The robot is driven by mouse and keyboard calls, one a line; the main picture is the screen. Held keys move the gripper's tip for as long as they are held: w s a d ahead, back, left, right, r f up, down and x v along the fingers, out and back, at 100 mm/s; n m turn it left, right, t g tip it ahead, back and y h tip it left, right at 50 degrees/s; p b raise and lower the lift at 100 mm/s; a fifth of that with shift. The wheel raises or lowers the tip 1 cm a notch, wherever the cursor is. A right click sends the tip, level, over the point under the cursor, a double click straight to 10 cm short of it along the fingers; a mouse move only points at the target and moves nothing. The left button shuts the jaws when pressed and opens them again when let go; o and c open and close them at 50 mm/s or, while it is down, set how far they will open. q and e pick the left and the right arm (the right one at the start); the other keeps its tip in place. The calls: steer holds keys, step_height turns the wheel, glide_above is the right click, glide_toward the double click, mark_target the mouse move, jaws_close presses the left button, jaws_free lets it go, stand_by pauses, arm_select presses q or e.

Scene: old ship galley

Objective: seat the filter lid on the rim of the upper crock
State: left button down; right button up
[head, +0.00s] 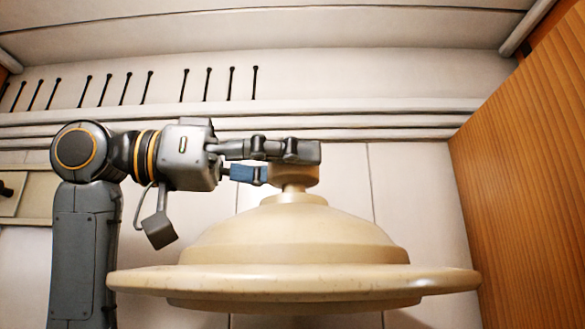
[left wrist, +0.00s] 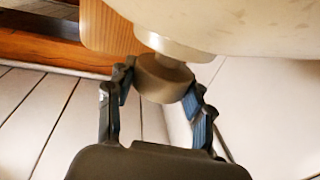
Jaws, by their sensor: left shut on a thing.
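The filter lid (head: 290,240) is a wide cream-beige dome with a broad flat rim and a knob on top. It fills the lower middle of the head view, roughly level. My left gripper (head: 290,164) comes in from the left and is shut on the lid's knob (left wrist: 163,78). In the left wrist view the lid's pale surface (left wrist: 245,25) spans the top, and the blue-padded fingers of the gripper stand on either side of the knob. The upper crock cannot be made out in either view. My right gripper is not in view.
A wooden panel (head: 530,170) stands close to the lid's rim on the right. A white panelled wall (head: 410,210) is behind, with a row of dark hooks (head: 208,84) above. A pale drawer or cupboard front (head: 28,197) is at the far left.

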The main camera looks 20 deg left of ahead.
mark_target(289, 203)
arm_select(q)
steer(key=shift+s, duration=0.1)
steer(key=shift+s+f+b, duration=0.15)
steer(key=shift+f+b, duration=0.45)
steer(key=shift+f, duration=0.45)
step_height(289, 203, down, 2)
steer(key=shift+f+b, duration=0.15)
steer(key=shift+b, duration=0.85)
step_height(289, 203, down, 3)
steer(key=shift+r+b, duration=0.2)
steer(key=shift+b, duration=0.9)
steer(key=shift+f+b, duration=0.4)
steer(key=shift+f, duration=0.15)
steer(key=shift+a, duration=0.15)
steer(key=shift+f+b, duration=0.7)
steer(key=shift+f, duration=0.15)
steer(key=shift+c, duration=2.3)
jaws_free()
steer(key=shift+s, duration=0.1)
